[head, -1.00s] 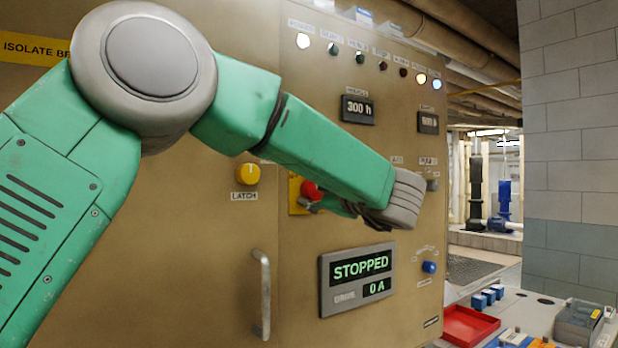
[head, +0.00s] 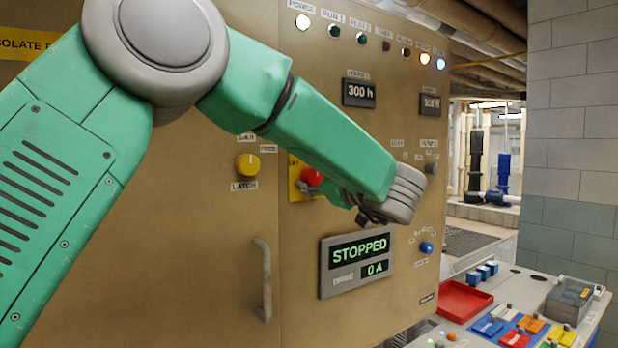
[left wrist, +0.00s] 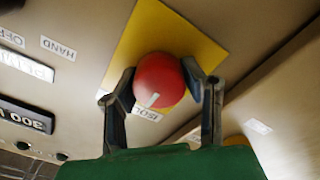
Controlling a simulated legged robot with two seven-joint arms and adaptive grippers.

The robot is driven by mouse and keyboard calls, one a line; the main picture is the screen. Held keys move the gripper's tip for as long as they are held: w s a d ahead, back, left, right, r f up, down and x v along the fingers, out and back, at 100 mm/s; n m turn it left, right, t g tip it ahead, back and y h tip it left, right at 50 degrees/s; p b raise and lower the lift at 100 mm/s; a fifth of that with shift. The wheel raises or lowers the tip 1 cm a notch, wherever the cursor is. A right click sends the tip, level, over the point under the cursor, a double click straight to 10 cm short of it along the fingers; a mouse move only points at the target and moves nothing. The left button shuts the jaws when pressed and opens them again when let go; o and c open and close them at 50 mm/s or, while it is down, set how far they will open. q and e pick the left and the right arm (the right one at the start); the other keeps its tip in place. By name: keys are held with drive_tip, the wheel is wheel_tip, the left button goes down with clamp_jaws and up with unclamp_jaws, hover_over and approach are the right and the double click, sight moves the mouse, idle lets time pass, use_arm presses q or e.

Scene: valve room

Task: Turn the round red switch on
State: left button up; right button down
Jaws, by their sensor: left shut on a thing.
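The round red switch (head: 312,177) sits on a yellow plate on the tan cabinet, partly hidden behind my left arm. In the left wrist view the red switch (left wrist: 160,76) fills the space between the two dark fingers, with a short pale mark on its face. My left gripper (left wrist: 161,84) is shut on it, one finger on each side. In the head view my left gripper (head: 316,186) is mostly hidden by my forearm and wrist. The screen (head: 358,260) reads STOPPED and 0 A. My right gripper is not in view.
A yellow LATCH knob (head: 247,165) and a door handle (head: 263,280) are left of the switch. A blue knob (head: 426,248) is to the right. A red tray (head: 464,300) and coloured switches stand on a bench at lower right. Indicator lamps line the cabinet's top.

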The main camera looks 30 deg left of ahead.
use_arm(q)
drive_tip(key=shift+d+f, duration=0.25)
drive_tip(key=shift+f, duration=0.3)
drive_tip(key=o, duration=1)
drive_tip(key=shift+o, duration=0.8)
drive_tip(key=shift+w+d, duration=0.1)
drive_tip(key=shift+d, duration=0.05)
drive_tip(key=shift+w+d+r, duration=0.1)
drive_tip(key=shift+d+r, duration=0.25)
drive_tip(key=shift+s+d, duration=0.4)
drive_tip(key=shift+d, duration=0.1)
drive_tip(key=v, duration=1)
drive_tip(key=shift+f, duration=0.25)
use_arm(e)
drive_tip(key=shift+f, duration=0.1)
